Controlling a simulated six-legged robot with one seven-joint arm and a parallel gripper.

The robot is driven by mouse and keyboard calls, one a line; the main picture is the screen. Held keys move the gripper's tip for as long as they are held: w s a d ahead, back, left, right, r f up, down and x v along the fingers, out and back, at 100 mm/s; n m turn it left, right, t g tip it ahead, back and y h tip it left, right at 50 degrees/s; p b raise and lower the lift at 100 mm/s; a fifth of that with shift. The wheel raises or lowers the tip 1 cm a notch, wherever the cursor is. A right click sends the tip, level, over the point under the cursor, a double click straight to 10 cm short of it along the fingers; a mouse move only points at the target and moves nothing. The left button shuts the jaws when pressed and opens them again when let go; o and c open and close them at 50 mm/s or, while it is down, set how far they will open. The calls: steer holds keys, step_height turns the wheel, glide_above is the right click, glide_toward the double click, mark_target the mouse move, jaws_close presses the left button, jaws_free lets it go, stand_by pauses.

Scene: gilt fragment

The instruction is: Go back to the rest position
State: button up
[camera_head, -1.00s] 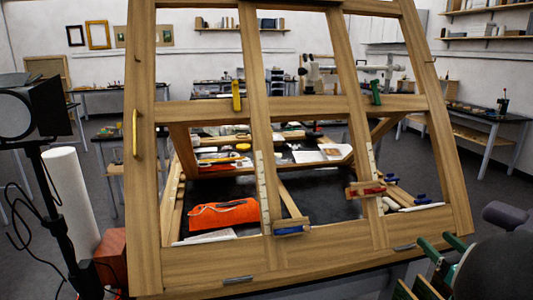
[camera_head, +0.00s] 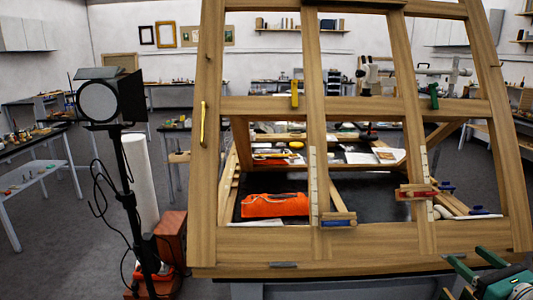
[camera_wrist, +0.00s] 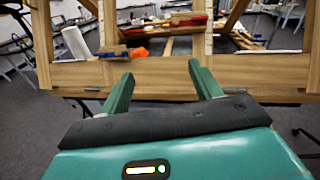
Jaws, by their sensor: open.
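My gripper (camera_wrist: 163,88) shows in the wrist view with its two green fingers apart and nothing between them. Its fingers point toward the lower rail of a large wooden frame (camera_wrist: 235,70), which stands a little beyond them. In the head view my green gripper parts show at the bottom right corner, in front of the frame's lower rail (camera_head: 350,240). The frame is a tilted wooden grid on a stand, with a dark tabletop visible through it. What my gripper faces shows no contact.
A studio lamp (camera_head: 100,100) on a black stand with loose cables stands left of the frame. A white roll (camera_head: 141,180) and a red box (camera_head: 170,238) are beside it. An orange pouch (camera_head: 275,205) lies behind the frame. Dark floor (camera_head: 60,250) is open at left.

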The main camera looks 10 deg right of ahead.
steer(key=w+a+f+n+g+y, duration=0.1)
steer(key=w+a+n+g+y, duration=0.25)
steer(key=a+n, duration=0.65)
steer(key=w+a+f+n+g+y, duration=0.1)
steer(key=w+a+n+g+y, duration=0.25)
steer(key=a, duration=1.15)
steer(key=s+a+n+g+h, duration=0.2)
steer(key=s+a+n, duration=0.3)
steer(key=n, duration=0.6)
steer(key=s+a+n+g+h, duration=0.3)
steer(key=s+a+n+h, duration=0.1)
steer(key=a+n, duration=0.6)
steer(key=shift+s+f+n, duration=0.35)
steer(key=shift+s+n, duration=0.1)
